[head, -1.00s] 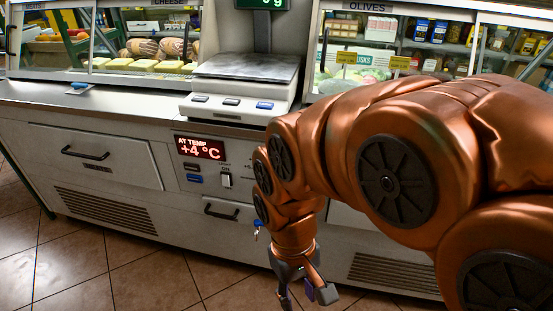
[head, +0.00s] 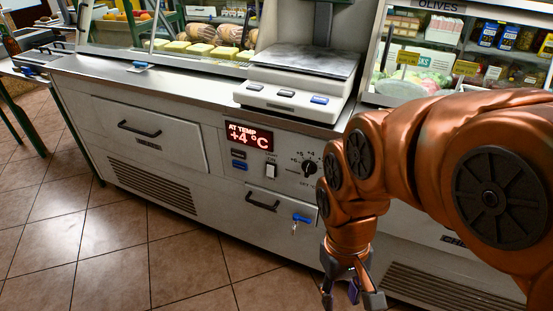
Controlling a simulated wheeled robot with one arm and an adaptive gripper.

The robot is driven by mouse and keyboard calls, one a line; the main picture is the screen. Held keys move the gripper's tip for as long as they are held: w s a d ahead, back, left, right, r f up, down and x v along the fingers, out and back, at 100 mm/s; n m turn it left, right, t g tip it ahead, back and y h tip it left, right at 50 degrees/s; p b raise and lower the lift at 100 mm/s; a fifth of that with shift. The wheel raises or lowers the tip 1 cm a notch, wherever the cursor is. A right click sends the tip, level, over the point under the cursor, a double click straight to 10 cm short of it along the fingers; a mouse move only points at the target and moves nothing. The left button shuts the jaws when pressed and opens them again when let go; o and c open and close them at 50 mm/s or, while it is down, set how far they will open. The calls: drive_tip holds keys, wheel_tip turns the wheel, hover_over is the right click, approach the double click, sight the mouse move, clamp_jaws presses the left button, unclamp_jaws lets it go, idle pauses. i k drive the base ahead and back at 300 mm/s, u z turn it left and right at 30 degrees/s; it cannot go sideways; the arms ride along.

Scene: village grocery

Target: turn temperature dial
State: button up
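The temperature dial (head: 309,168) is a small black knob with printed marks around it, on the pale control panel (head: 285,181) of the counter front. Left of it are a light switch (head: 271,171) and a red display (head: 250,136) reading "AT TEMP +4 °C". My arm reaches in from the right, and its links stand just right of the dial. My gripper (head: 353,300) hangs pointing down, lower than the dial and to its right, apart from the panel.
A drawer with a black handle (head: 262,206) and a blue-headed key (head: 302,218) lies below the panel. A scale (head: 300,80) stands on the counter top above. Another drawer (head: 148,130) and a vent grille (head: 152,186) are at left. The tiled floor (head: 130,260) in front is clear.

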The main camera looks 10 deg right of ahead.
sight(309, 168)
drive_tip(key=z, duration=1.5)
drive_tip(key=k, duration=1.1)
drive_tip(key=u, duration=2.05)
